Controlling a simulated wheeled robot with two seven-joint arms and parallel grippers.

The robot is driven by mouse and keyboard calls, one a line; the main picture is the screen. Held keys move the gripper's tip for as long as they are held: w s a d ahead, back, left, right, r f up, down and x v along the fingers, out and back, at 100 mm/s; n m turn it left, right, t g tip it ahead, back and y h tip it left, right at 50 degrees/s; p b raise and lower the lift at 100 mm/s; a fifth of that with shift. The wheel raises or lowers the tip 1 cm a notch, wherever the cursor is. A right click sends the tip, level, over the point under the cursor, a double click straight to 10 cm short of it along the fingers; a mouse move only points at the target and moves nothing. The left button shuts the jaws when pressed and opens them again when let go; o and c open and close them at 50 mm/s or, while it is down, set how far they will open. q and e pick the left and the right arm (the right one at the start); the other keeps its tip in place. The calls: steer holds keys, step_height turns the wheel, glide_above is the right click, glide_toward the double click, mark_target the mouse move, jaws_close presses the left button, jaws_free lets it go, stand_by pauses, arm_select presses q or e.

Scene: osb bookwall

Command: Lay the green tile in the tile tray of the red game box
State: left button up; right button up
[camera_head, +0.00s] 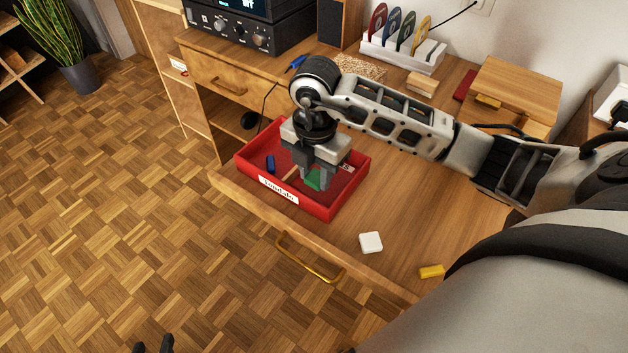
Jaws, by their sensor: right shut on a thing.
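The red game box (326,209) sits at the left of the wooden desk surface, with a white label on its front wall. My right gripper (314,180) reaches down inside the box and is shut on the green tile (312,183). The tile is partly hidden by the fingers, and I cannot tell if it touches the box floor. A blue piece (271,163) lies in the box's left part. A thin wooden strip (291,174) shows between it and the gripper. My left gripper (153,347) only shows its two fingertips at the bottom edge, apart, over the floor.
A white tile (371,242) and a yellow tile (432,271) lie on the wood right of the box. A white rack (402,54) with coloured discs, a dark radio (235,25) and a wooden box (515,85) stand behind.

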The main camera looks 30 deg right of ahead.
mark_target(314, 176)
steer(key=shift+w+f, duration=0.25)
steer(key=shift+f, duration=1.55)
steer(key=shift+f, duration=0.2)
steer(key=o, duration=0.9)
steer(key=shift+o, duration=0.2)
step_height(314, 176, up, 12)
steer(key=shift+r, duration=0.25)
steer(key=shift+f, duration=0.1)
